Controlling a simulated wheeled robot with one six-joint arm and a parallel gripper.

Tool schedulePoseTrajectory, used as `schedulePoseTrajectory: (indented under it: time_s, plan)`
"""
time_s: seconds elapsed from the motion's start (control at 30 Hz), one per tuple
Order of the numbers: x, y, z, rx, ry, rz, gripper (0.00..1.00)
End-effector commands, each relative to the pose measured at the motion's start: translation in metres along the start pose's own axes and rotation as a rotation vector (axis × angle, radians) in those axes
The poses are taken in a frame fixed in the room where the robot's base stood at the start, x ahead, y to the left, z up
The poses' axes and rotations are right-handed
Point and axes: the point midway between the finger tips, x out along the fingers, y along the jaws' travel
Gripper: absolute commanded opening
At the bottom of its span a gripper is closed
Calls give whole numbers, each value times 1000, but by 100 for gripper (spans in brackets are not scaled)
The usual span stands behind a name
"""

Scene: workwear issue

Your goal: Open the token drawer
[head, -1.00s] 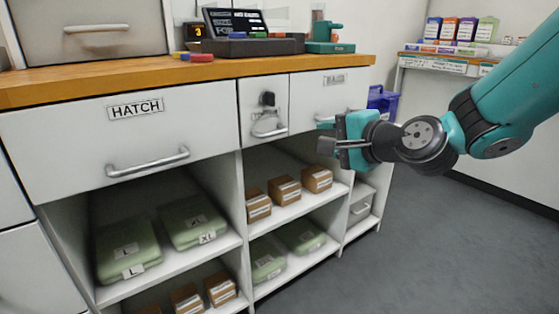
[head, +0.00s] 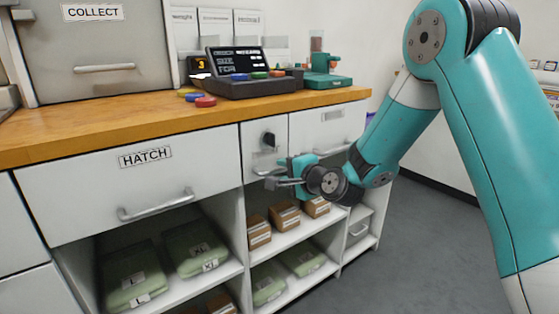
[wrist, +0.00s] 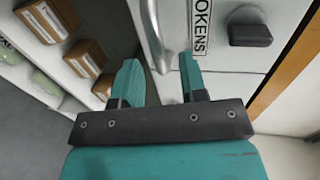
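The token drawer (head: 256,154) is the narrow white front right of the HATCH drawer, and it looks closed. A black knob (head: 268,138) sits on its upper part. In the wrist view I see the knob (wrist: 250,34), the partly cut-off TOKENS label (wrist: 200,28) and the drawer's silver bar handle (wrist: 154,35). My gripper (head: 272,180) is at the drawer's lower front and hides most of the handle in the head view. In the wrist view its teal fingers (wrist: 161,72) are apart, with the lower handle end between them in the picture. Contact cannot be told.
The HATCH drawer (head: 90,190) is on the left with its own handle (head: 157,206). Another labelled drawer (head: 318,132) is on the right. Open shelves below hold brown boxes (head: 285,215) and green packs (head: 195,245). The wooden counter (head: 120,118) carries a dark console (head: 250,87).

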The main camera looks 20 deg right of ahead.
Motion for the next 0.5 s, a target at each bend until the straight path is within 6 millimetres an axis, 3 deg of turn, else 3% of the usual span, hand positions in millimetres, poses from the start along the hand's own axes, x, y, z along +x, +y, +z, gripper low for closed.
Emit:
schedulePoseTrajectory:
  time_s: [0.2,0.5]
  plan:
    - [26,-1,0,0,-2,1,39]
    - [31,0,0,0,0,1,39]
